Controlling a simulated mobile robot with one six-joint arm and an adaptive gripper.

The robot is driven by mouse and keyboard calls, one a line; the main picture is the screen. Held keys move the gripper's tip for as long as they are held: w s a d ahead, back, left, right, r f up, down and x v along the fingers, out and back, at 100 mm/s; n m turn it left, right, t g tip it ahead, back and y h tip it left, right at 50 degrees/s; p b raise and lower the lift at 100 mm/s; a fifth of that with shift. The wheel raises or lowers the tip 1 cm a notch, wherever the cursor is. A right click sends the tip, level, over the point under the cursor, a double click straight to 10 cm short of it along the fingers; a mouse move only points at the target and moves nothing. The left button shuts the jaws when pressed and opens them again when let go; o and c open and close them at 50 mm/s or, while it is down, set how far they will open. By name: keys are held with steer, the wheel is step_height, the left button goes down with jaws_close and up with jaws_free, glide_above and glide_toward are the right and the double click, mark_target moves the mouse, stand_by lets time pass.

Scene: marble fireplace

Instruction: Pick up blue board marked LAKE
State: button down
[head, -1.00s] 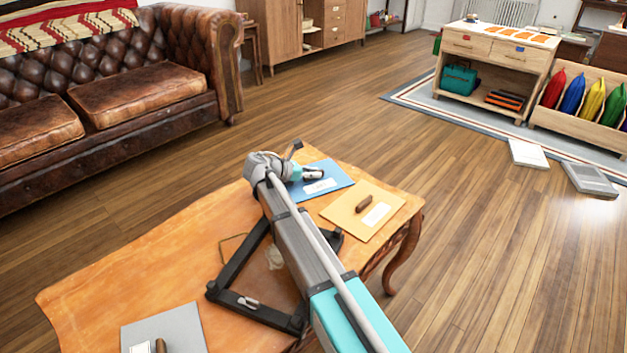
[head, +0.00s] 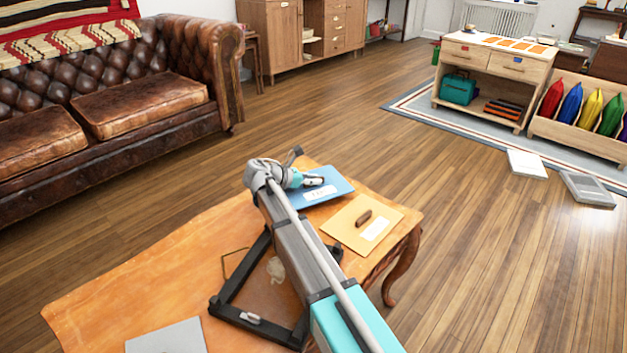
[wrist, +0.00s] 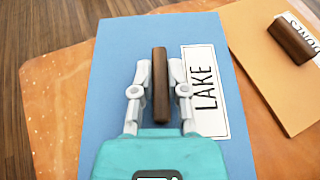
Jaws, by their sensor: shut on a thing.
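The blue board (head: 335,184) is at the far end of the wooden table, partly hidden by my arm. In the wrist view the blue board (wrist: 115,60) carries a white label (wrist: 206,92) reading LAKE and a dark brown bar handle (wrist: 160,85). My gripper (wrist: 160,88) is shut on that handle, one finger on each side. In the head view my gripper (head: 314,180) shows small over the board. The board appears slightly above the tabletop.
A yellow-orange board (head: 350,240) with a brown handle lies close beside the blue one on the table (head: 150,265). A grey board (head: 168,338) lies at the near left. A leather sofa (head: 120,90) stands behind left. Open floor lies to the right.

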steer(key=s+d+r+p, duration=0.1)
steer(key=r+p, duration=0.1)
steer(key=s+d+r+p, duration=0.1)
steer(key=r+p, duration=0.1)
steer(key=s+d+r+p, duration=0.1)
steer(key=d+r+p, duration=0.1)
steer(key=shift+s+r, duration=0.15)
steer(key=shift+r, duration=0.25)
steer(key=s+d+r+p, duration=0.3)
steer(key=s+d, duration=0.2)
steer(key=d, duration=0.2)
steer(key=shift+s+r, duration=0.15)
